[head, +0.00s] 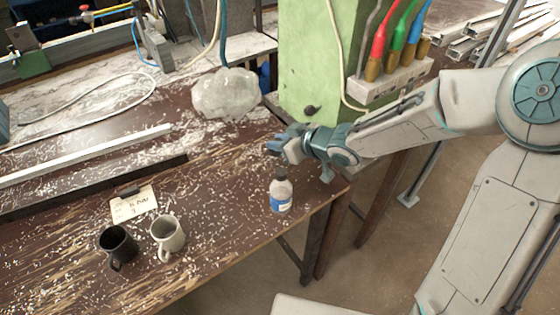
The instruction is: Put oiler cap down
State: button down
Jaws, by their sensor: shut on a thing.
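My gripper (276,145) is at the end of my arm, above the bench near its right edge. It is shut on a small dark thing, which appears to be the oiler cap (272,151); the fingers hide much of it. The oiler (281,196), a small pale bottle with a blue label and a dark top, stands upright on the bench just below my gripper. The held thing is apart from the bottle and up in the air.
A dark mug (118,244) and a pale mug (167,236) stand at the front left, by a paper note (133,204). A clear lumpy bag (226,94) and a green machine (315,60) are behind. Bench top (215,215) between mugs and bottle is free, with shavings.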

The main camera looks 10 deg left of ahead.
aim_at(280, 164)
notch_tip(280, 164, down, 5)
jog(key=shift+f+b, duration=0.2)
jog(key=shift+b, duration=0.85)
jog(key=shift+r, duration=0.15)
jog(key=c, duration=1.3)
grip_release()
jog(key=shift+o, duration=0.2)
